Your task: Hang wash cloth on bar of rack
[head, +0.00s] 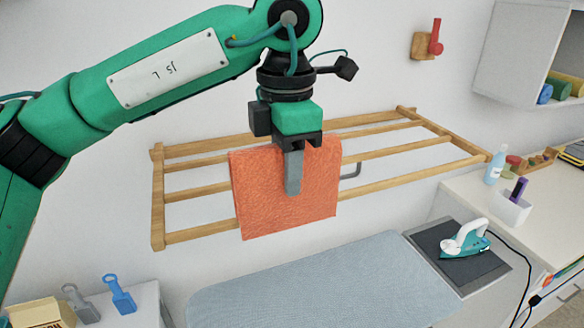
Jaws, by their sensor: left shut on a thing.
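The orange wash cloth (260,190) hangs in front of the middle of the wooden rack (190,196) on the wall. My left gripper (293,185) is shut on the cloth, its fingers pointing down over the cloth's upper part. The cloth spreads flat and covers parts of the rack's bars. Bars of the rack show on both sides of it. I cannot tell whether the cloth lies over a bar or only hangs in front. My right gripper is not in view.
A blue ironing board (310,285) stands below the rack, with an iron (465,242) at its right end. A counter at the right holds a spray bottle (494,170) and a white cup (512,208).

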